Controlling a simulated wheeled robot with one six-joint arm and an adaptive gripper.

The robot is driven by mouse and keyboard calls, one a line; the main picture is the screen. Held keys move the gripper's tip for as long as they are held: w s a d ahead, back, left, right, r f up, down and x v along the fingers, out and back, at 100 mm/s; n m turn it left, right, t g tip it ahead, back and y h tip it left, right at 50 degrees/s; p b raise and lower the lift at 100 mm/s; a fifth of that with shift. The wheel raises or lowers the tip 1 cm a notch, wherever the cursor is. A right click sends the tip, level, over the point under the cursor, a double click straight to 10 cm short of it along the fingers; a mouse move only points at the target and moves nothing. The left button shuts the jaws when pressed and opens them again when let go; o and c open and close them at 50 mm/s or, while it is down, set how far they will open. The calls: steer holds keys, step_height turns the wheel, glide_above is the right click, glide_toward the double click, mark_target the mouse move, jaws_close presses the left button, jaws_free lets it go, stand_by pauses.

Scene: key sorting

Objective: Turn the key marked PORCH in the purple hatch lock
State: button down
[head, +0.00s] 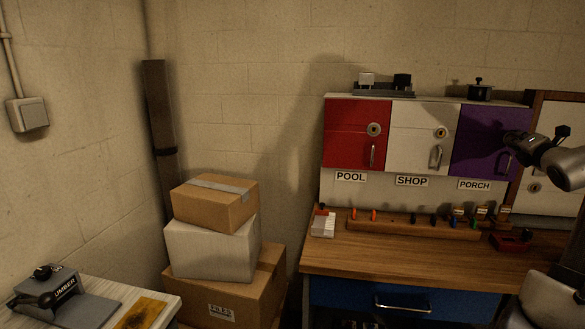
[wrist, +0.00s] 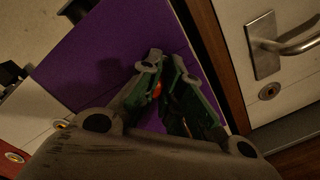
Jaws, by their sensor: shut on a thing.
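The purple hatch (head: 480,125) is the right one of three coloured hatches above the workbench, with a PORCH label (head: 475,184) below it. It fills much of the wrist view (wrist: 95,55). My gripper (head: 513,139) is in front of its right part, with its fingers pointing at the door. In the wrist view my gripper (wrist: 165,72) is shut on a small orange thing, seemingly a key (wrist: 158,90), mostly hidden between the fingers. No marking on it is readable. The purple hatch's lock is hidden by my gripper, and I cannot tell whether the key is in it.
A red hatch (head: 345,120) and a white hatch (head: 420,125) with locks are to the left. A wooden rack (head: 400,228) with several keys stands on the bench (head: 350,255). A white door with a metal handle (wrist: 295,45) is right of the hatch. Boxes (head: 215,205) stand left.

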steer(key=shift+m, duration=0.6)
steer(key=m, duration=0.5)
steer(key=shift+f, duration=0.15)
steer(key=m, duration=0.4)
steer(key=shift+f+m+h, duration=0.15)
steer(key=shift+m+h, duration=0.15)
steer(key=shift+m, duration=0.1)
steer(key=shift+m, duration=0.4)
steer(key=c, duration=1.5)
jaws_free()
